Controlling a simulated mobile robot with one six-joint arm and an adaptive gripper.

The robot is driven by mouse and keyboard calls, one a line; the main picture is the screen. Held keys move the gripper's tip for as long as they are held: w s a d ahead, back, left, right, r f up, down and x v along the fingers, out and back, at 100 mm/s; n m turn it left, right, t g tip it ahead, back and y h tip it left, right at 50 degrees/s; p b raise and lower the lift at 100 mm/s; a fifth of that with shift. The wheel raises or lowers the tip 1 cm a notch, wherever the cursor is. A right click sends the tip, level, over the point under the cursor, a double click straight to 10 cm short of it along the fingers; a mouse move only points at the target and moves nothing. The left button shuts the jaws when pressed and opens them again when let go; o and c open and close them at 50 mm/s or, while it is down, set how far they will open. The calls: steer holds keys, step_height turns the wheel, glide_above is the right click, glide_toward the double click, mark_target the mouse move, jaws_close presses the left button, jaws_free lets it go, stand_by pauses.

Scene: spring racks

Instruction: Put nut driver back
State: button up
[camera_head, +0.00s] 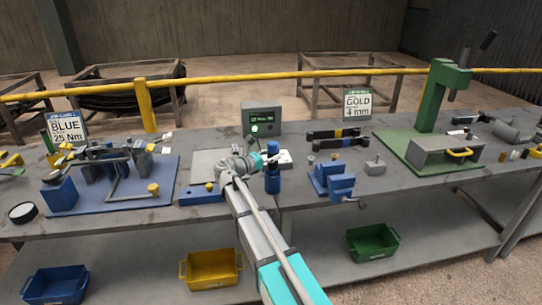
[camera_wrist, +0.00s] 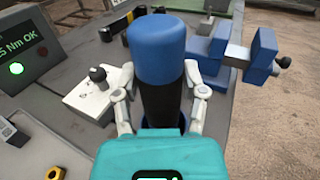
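The nut driver has a blue end and a dark middle section in the wrist view (camera_wrist: 158,50). It also stands upright in the head view (camera_head: 272,158), at the middle of the bench. My gripper (camera_wrist: 160,72) has one white finger on each side of it, and the tips come in close against its sides. It appears shut on the driver; the contact faces are hidden. A blue lower part (camera_head: 272,184) shows below the dark section, and I cannot tell whether it belongs to the driver or to a holder. In the head view my gripper (camera_head: 264,161) reaches it from the left.
A tester (camera_head: 261,118) with a lit green lamp stands behind. A blue clamp fixture (camera_head: 335,182) is on the right, and a green press (camera_head: 436,110) farther right. A blue fixture board (camera_head: 125,193) lies on the left. Yellow (camera_head: 212,268) and green (camera_head: 372,242) bins sit below.

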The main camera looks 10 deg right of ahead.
steer(key=shift+o, duration=1.4)
steer(key=shift+r, duration=0.15)
steer(key=v, duration=1.2)
steer(key=shift+d, duration=0.1)
